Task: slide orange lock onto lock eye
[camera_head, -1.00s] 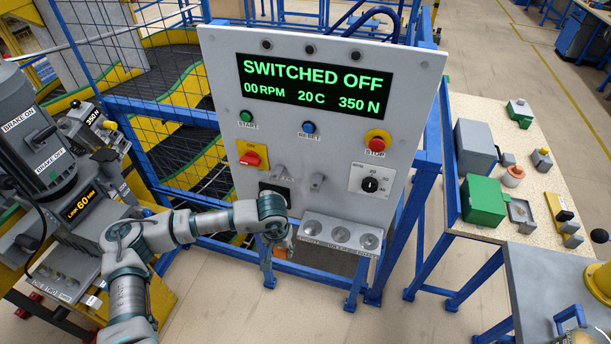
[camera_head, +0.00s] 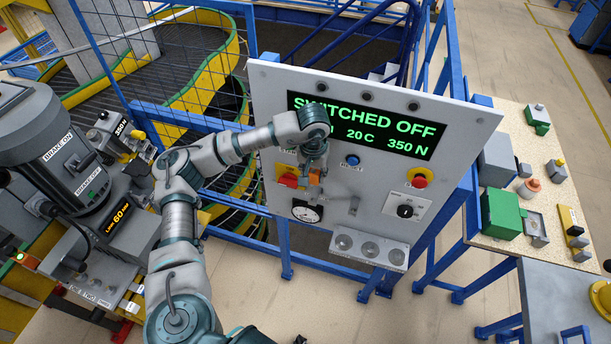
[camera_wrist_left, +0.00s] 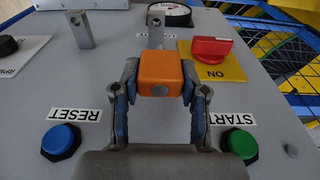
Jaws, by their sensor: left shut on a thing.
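My left gripper (camera_head: 315,170) is in front of the upright control panel, between the red switch and the blue reset button. It is shut on the orange lock (camera_wrist_left: 160,72), a small block between its two fingers in the left wrist view; a bit of the lock (camera_head: 314,178) shows in the head view. A grey post (camera_wrist_left: 156,27), which looks like the lock eye, stands on the panel just beyond the lock, by a partly hidden label. I cannot tell whether lock and post touch. My right gripper is not in view.
A second grey post (camera_wrist_left: 80,28) stands beside the first. Red switch (camera_wrist_left: 211,50), green start button (camera_wrist_left: 240,145), blue reset button (camera_wrist_left: 60,141) and a round gauge (camera_head: 307,211) surround the gripper. A shelf with round recesses (camera_head: 370,247) juts from the panel's lower edge.

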